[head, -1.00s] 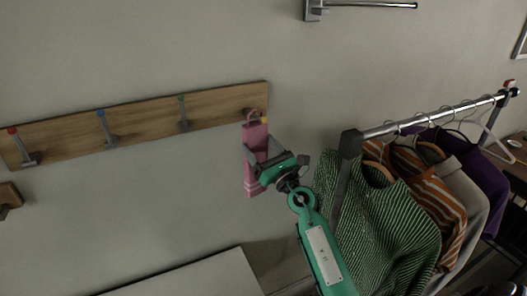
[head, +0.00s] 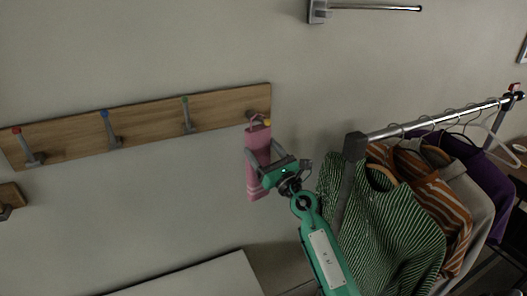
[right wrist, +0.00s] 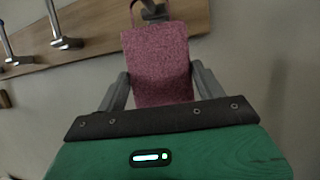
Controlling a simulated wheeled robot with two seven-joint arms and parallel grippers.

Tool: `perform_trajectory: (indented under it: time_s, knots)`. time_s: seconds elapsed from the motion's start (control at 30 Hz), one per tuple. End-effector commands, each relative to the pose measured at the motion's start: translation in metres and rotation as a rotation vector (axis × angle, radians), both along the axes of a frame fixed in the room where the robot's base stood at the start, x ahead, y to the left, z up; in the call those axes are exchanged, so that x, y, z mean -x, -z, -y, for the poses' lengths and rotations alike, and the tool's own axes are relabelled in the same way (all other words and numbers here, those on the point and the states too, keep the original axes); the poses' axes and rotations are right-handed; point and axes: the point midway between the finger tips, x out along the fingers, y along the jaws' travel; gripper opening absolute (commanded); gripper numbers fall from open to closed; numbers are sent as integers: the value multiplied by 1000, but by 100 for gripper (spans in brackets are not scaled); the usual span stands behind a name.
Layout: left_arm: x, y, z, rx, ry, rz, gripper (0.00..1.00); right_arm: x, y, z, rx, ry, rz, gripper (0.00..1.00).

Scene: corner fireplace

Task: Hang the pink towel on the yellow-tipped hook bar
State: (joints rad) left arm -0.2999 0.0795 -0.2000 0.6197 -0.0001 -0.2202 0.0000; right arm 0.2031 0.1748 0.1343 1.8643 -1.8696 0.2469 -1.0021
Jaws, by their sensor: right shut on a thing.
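The pink towel (head: 259,146) hangs upright in front of the right end of the wooden hook board (head: 150,118). Its loop at the top is level with the yellow-tipped hook (head: 267,122). The loop and hook overlap in the head view, and I cannot tell if the loop is around the hook. My right gripper (head: 264,157) is shut on the towel, one finger at each side edge. In the right wrist view the towel (right wrist: 158,62) stands between the fingers, with the dark hook (right wrist: 153,11) behind its loop. My left gripper is not in view.
Red-tipped (head: 29,150), blue-tipped (head: 109,128) and green-tipped (head: 187,115) hooks sit further left on the board. A clothes rail (head: 420,122) with several hanging garments stands close to the right of my right arm. A metal wall bar (head: 375,8) is above.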

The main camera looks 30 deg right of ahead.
Motion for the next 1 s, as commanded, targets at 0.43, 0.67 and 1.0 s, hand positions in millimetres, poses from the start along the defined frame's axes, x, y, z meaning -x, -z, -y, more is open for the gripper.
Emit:
perform_trajectory:
  time_s: [0.43,0.67,1.0]
  knots:
    - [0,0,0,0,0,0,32,0,0,0,0,0,1,95]
    - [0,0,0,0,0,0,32,0,1,0,0,0,-1,95]
    - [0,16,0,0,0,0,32,35,19,5,2,1,-2,95]
